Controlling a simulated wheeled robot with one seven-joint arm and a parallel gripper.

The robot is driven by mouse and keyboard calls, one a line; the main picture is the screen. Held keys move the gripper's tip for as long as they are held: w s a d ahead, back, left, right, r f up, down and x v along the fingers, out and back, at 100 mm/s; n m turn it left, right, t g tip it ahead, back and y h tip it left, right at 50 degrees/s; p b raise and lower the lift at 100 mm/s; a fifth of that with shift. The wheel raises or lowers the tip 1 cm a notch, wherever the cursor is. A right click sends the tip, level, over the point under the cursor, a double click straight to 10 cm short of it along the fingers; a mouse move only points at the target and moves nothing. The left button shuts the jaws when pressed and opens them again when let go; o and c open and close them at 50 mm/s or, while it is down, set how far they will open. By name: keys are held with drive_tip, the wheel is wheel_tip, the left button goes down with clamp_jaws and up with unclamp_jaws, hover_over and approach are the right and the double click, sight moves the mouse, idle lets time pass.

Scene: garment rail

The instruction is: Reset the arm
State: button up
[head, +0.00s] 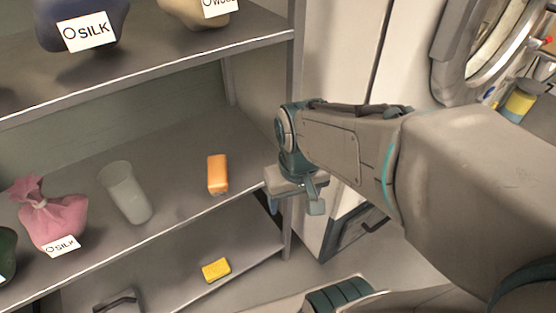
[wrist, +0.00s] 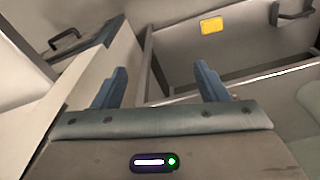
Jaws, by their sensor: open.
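My gripper (head: 295,196) is at the end of my arm, in front of the right end of the shelf unit in the head view. Its fingers point down and are apart, with nothing between them. In the wrist view my gripper (wrist: 160,88) shows two blue fingers spread wide and empty. An orange block (head: 217,174) stands on the middle shelf, left of my gripper and apart from it.
The middle shelf (head: 175,205) also holds a clear cup (head: 126,192) and a pink sack (head: 52,212) labelled SILK. A yellow block (head: 216,270) lies on the lower shelf; it also shows in the wrist view (wrist: 211,25). The shelf post (head: 288,225) is close to my gripper.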

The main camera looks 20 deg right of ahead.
wheel_tip(320, 180, up, 28)
drive_tip(key=t+p, duration=0.1)
drive_tip(key=p, duration=2.4)
drive_tip(key=shift+r+t+p, duration=0.25)
drive_tip(key=shift+t+p, duration=0.05)
